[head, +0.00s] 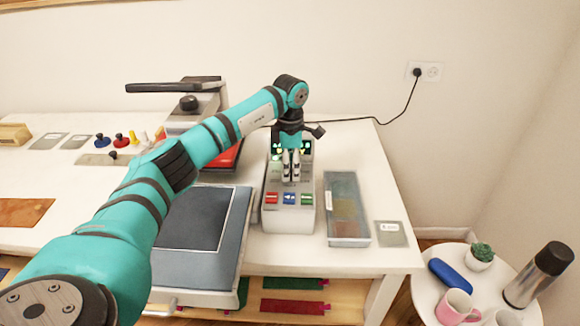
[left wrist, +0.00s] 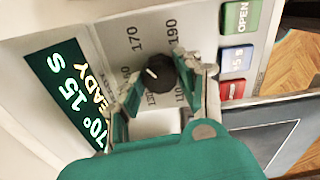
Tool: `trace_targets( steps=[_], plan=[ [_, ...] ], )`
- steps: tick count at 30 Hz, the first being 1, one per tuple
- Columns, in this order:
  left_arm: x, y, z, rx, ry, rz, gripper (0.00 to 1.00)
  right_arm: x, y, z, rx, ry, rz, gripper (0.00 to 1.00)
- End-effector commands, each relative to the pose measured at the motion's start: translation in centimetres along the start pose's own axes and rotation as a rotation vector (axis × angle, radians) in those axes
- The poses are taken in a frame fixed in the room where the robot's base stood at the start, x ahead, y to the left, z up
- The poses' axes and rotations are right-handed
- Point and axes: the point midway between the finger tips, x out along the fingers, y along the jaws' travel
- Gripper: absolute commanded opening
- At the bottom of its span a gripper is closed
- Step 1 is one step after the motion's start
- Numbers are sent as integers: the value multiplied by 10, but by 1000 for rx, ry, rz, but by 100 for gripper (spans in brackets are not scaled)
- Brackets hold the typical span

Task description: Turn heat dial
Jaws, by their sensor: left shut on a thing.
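The black heat dial (left wrist: 159,73) sits on the light panel of the control box (head: 290,221), with a white pointer mark and printed numbers such as 170 and 190 around it. My left gripper (head: 291,176) reaches down over the box from above. In the left wrist view its two fingers (left wrist: 170,84) lie on either side of the dial, shut on it. In the head view the gripper hides the dial. My right gripper is not in view.
Red, blue and green buttons (head: 289,198) line the box's front edge. A heat press with a grey plate (head: 200,220) stands close on the left. A clear-lidded tray (head: 350,240) and a small labelled card (head: 391,236) lie on the right. A black cord runs to the wall socket (head: 430,72).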

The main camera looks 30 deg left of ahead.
Motion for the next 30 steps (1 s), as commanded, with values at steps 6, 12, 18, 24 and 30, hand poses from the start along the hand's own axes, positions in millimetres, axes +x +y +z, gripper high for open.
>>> trace_targets(
  steps=[6, 12, 18, 24, 30],
  plan=[
    [-2, 1, 0, -178, 0, 2, 4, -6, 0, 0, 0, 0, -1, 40],
    [-2, 1, 0, -368, -2, 1, 4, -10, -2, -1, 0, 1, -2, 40],
    [-2, 1, 0, -558, -2, 2, 4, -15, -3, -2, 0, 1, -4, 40],
    [-2, 1, 0, -749, -2, 2, 4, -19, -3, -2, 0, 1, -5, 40],
    [-2, 1, 0, -938, -3, 2, 4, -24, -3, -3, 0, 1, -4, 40]
  ],
)
